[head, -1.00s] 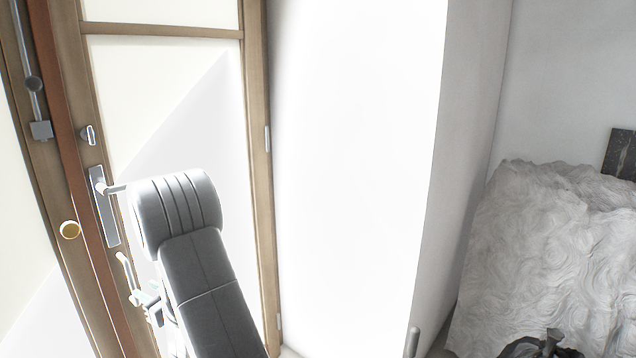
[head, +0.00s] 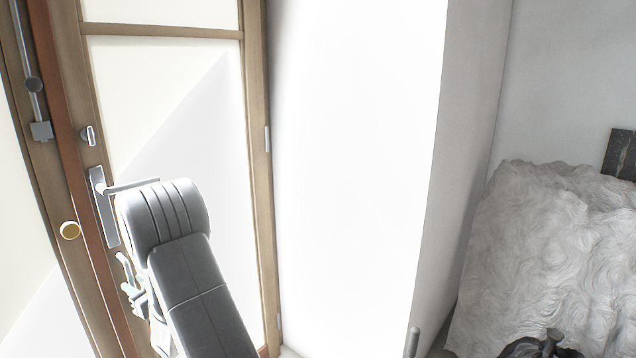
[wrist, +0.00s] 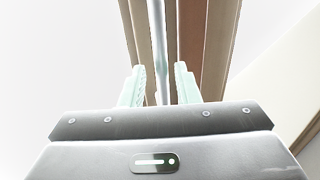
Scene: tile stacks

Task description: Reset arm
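My gripper (wrist: 161,85) shows in the wrist view with its two pale green fingers apart, so it is open. A thin grey bar (wrist: 158,40) shows beyond the gap between them; I cannot tell how far off it is, and nothing appears gripped. In the head view, my dark grey padded arm stands in front of the wood-framed door (head: 257,180). Only a small part of my gripper shows at the arm's left side, below the silver door handle (head: 104,205), and its fingers are unclear there.
The handle's lever runs just above the arm's top end. A small latch (head: 89,135) and a round brass fitting (head: 69,231) are on the door woodwork. A white wall (head: 355,170) fills the middle. A rumpled white fluffy cover (head: 550,250) lies at the right.

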